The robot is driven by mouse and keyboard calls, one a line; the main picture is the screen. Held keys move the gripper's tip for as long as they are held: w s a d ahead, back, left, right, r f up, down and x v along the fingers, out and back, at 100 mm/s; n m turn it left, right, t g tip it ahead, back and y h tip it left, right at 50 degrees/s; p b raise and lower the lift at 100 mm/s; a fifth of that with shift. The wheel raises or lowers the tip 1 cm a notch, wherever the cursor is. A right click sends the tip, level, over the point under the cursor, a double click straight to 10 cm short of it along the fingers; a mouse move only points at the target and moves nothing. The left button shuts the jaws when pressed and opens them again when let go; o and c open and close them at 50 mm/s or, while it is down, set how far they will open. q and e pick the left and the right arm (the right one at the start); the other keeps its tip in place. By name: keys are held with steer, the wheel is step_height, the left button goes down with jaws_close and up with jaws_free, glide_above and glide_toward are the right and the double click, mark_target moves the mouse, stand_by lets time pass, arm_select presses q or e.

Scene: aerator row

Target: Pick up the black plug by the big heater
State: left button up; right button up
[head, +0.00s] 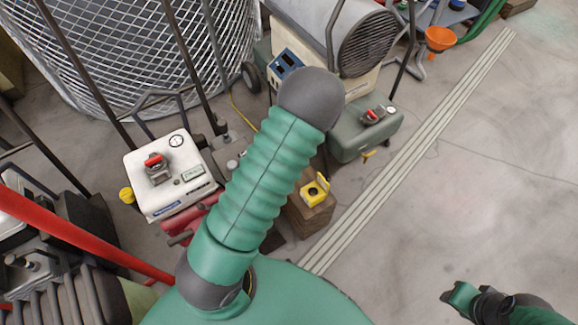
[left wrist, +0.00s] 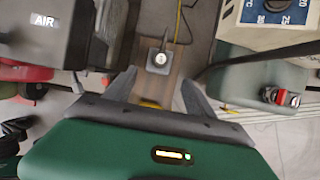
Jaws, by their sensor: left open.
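The black plug (left wrist: 159,61) shows in the left wrist view as a dark square block with a pale round spot and a cord leading up from it. It lies on a brown wooden surface (left wrist: 147,84). My left gripper (left wrist: 158,79) is open, its two fingers on either side below the plug in that view, with nothing seen held. In the head view my green left arm hides the left gripper and the plug. The big heater (head: 366,38) stands at the top with a round dark grille; its blue dial panel (left wrist: 279,11) shows in the wrist view. My right gripper (head: 462,298) is at the bottom right.
A wooden block (head: 309,218) carries a yellow socket box (head: 315,192). A white-topped machine (head: 168,172) stands left, a green tank (head: 362,135) right. A wire cage (head: 130,50) is behind. The floor at right is mostly clear.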

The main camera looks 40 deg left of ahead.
arm_select(q)
steer(key=b+x, duration=0.4)
steer(key=x, duration=0.7)
steer(key=shift+s+a+b, duration=0.1)
steer(key=shift+a+b, duration=0.05)
steer(key=shift+b, duration=0.15)
steer(key=b+x, duration=0.2)
steer(key=x, duration=0.1)
steer(key=b+x, duration=0.1)
steer(key=b, duration=0.1)
steer(key=shift+f, duration=0.4)
steer(key=shift+w+f, duration=0.3)
steer(key=shift+f, duration=0.05)
steer(key=shift+r, duration=0.2)
jaws_close()
